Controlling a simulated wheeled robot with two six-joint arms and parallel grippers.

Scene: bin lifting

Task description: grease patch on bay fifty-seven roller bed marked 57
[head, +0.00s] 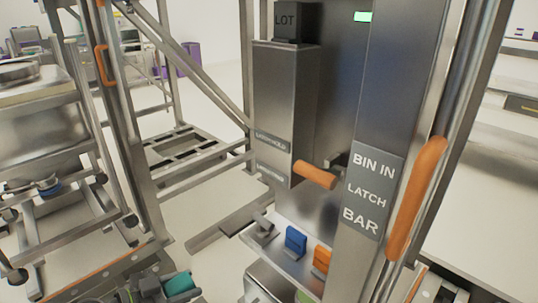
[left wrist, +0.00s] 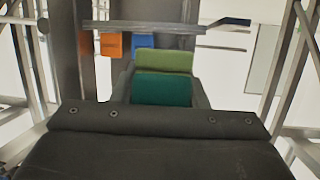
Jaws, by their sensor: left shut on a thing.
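My left gripper (head: 160,288) is low in the head view, left of the small shelf. It is shut on a teal block (head: 180,284), which also shows between the fingers in the left wrist view (left wrist: 162,90). A green surface (left wrist: 165,62) shows just beyond the teal block; I cannot tell whether they touch. A blue block (head: 296,240) and an orange block (head: 321,258) stand on the small metal shelf (head: 262,250). No number 57 is legible in either view, and I cannot make out a grease patch. My right gripper is out of view.
A metal post carries a plate (head: 368,195) reading BIN IN LATCH BAR and a long orange handle (head: 416,198). A box (head: 283,100) with an orange grip (head: 314,175) hangs beside it. Metal frames and a cart with a vessel (head: 40,130) crowd the left. Pale floor shows between them.

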